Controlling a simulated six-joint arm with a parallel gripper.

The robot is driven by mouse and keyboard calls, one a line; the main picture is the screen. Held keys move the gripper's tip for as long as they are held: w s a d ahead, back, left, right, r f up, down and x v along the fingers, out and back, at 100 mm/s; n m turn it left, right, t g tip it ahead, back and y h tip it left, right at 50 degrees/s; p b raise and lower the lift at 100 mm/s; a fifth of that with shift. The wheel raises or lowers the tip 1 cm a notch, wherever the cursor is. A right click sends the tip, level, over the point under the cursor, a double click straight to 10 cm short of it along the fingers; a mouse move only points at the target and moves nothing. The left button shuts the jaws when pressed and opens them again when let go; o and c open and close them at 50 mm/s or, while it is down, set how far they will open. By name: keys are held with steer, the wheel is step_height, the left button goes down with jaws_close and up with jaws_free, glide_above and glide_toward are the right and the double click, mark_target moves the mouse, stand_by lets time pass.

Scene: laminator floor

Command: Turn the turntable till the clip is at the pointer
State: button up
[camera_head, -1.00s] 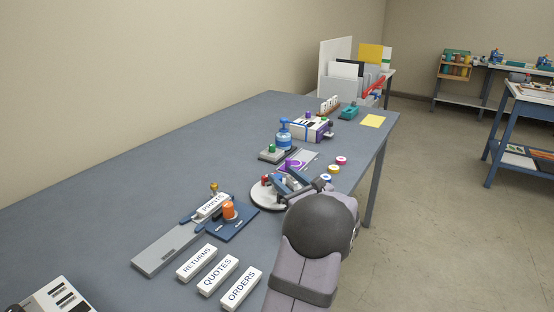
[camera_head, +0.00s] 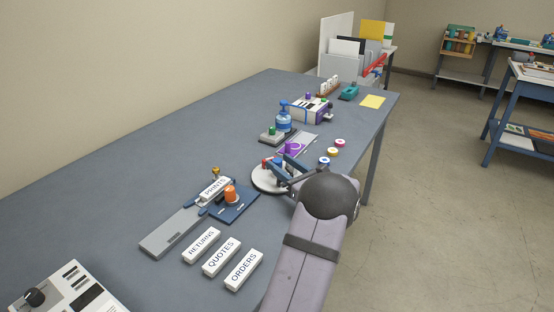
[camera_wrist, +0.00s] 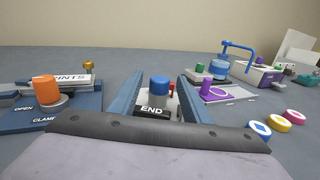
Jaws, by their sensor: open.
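The turntable (camera_head: 260,184) is a round pale disc on the table, partly hidden behind my gripper. My gripper (camera_wrist: 161,82) is open, its two blue-grey fingers reaching over the disc. Between them, in the wrist view, stand a blue round post (camera_wrist: 159,87) and a black block marked END (camera_wrist: 152,110). The fingers look apart from the post on both sides. A small red part (camera_wrist: 173,87) shows behind the post. I cannot tell which part is the clip, and I cannot make out the pointer.
An orange knob (camera_head: 230,193) on a blue base and a PRINTS block (camera_head: 214,187) stand left of the turntable. RETURNS, QUOTES and ORDERS blocks (camera_head: 221,257) lie nearer. A purple part (camera_head: 291,148), a blue-topped device (camera_head: 284,114) and several coloured rolls (camera_head: 332,152) lie beyond.

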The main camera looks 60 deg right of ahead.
steer(key=shift+x, duration=1.45)
jaws_close()
